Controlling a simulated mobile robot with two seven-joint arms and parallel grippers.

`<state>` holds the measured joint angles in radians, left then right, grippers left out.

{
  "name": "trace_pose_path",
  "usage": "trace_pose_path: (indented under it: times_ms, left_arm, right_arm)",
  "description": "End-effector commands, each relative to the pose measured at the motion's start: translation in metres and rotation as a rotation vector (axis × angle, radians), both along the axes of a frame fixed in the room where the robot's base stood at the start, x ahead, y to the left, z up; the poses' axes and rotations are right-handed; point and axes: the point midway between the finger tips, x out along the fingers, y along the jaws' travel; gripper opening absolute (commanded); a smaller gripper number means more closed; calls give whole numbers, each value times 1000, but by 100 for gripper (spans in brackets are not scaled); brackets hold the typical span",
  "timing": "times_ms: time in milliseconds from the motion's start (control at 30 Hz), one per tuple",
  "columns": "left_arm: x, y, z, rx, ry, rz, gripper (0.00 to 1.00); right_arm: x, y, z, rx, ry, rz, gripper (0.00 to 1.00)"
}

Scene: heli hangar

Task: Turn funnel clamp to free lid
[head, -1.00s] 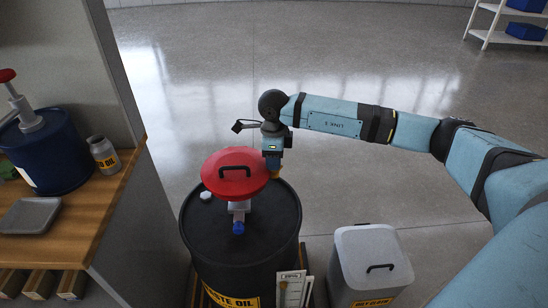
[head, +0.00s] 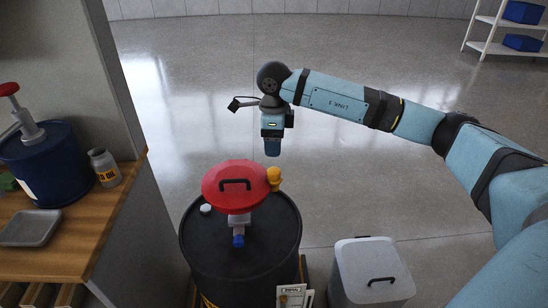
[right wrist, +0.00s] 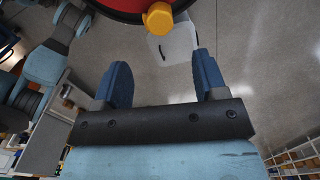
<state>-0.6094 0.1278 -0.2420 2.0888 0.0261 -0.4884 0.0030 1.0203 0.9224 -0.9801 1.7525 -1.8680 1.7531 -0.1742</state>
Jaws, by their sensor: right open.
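The red funnel lid (head: 222,176) with its black handle sits on top of the black drum (head: 210,255) and looks shut. The yellow clamp (head: 274,174) is at the lid's right rim; it also shows at the top of the right wrist view (right wrist: 158,18), beside the lid's red edge (right wrist: 125,4). My right gripper (head: 272,152) points down above and beyond the clamp, apart from it. In the right wrist view its two blue fingers (right wrist: 160,62) are spread, with nothing between them. My left gripper is not in view.
A grey lidded bin (head: 370,270) stands right of the drum. A clipboard (head: 295,297) is at the drum's front right. A workbench (head: 80,245) with a blue drum (head: 50,165) and small tin (head: 104,168) is at left. The floor beyond is clear.

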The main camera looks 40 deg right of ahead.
Motion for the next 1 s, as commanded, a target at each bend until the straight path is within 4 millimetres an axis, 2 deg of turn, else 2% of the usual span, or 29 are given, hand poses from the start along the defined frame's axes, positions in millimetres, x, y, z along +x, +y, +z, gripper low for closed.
trace_pose_path:
  times_ms: [100,333,867,933,1000]
  left_arm:
    - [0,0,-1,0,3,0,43]
    - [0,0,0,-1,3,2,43]
    - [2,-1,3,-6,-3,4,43]
    - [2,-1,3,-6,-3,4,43]
    - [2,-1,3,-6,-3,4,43]
  right_arm:
    - [0,0,21,-1,-2,0,66]
    - [0,0,36,-1,1,0,66]
    - [0,0,35,1,2,1,66]
    - [-2,7,31,23,6,7,66]
    - [-5,23,20,84,16,24,66]
